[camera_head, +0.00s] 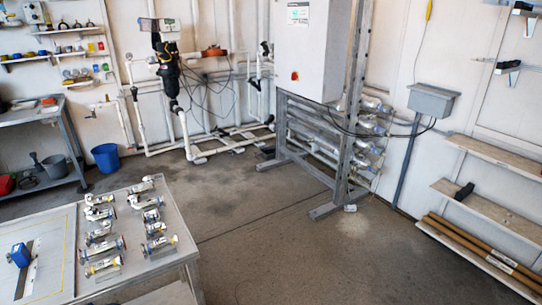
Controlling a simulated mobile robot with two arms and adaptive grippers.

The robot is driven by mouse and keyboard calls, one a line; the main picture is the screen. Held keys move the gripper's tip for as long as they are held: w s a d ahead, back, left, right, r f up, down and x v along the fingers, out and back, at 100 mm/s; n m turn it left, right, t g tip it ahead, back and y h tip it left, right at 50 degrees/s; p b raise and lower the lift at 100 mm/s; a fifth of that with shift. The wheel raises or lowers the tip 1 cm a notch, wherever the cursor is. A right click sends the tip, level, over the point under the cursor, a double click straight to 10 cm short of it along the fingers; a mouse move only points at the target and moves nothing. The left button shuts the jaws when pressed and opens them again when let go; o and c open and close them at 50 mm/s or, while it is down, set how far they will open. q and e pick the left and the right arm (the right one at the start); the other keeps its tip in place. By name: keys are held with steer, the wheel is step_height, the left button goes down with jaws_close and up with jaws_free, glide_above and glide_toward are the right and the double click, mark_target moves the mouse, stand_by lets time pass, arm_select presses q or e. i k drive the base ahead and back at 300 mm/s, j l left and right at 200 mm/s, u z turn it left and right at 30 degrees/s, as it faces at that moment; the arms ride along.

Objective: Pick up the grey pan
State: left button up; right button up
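A grey, pot-like vessel (56,168), which may be the grey pan, stands on the lower shelf of the metal bench at the far left. It is small in the view, so its exact shape is hard to tell. A dark upright item (36,160) is just left of it, and I cannot tell whether the two are joined. Neither of my grippers is in view.
A blue bucket (106,158) stands right of the metal bench (62,107). A table (150,276) with several pipe fittings fills the front left. A white cabinet (312,60) stands on a metal frame. Wooden shelves (500,208) line the right wall. The middle floor is clear.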

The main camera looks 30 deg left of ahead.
mark_target(269, 152)
steer(key=i+z, duration=0.1)
steer(key=i, duration=0.65)
steer(key=i+u, duration=0.25)
steer(key=i, duration=0.25)
steer(key=i+l+u, duration=0.2)
steer(key=i, duration=0.25)
steer(key=i+u, duration=0.25)
steer(key=i, duration=0.25)
steer(key=i+j+u, duration=0.25)
steer(key=i+u, duration=0.65)
steer(key=i, duration=0.15)
steer(key=i+l+u, duration=0.1)
steer(key=i+u, duration=0.35)
steer(key=i+j, duration=0.1)
steer(key=i, duration=1.9)
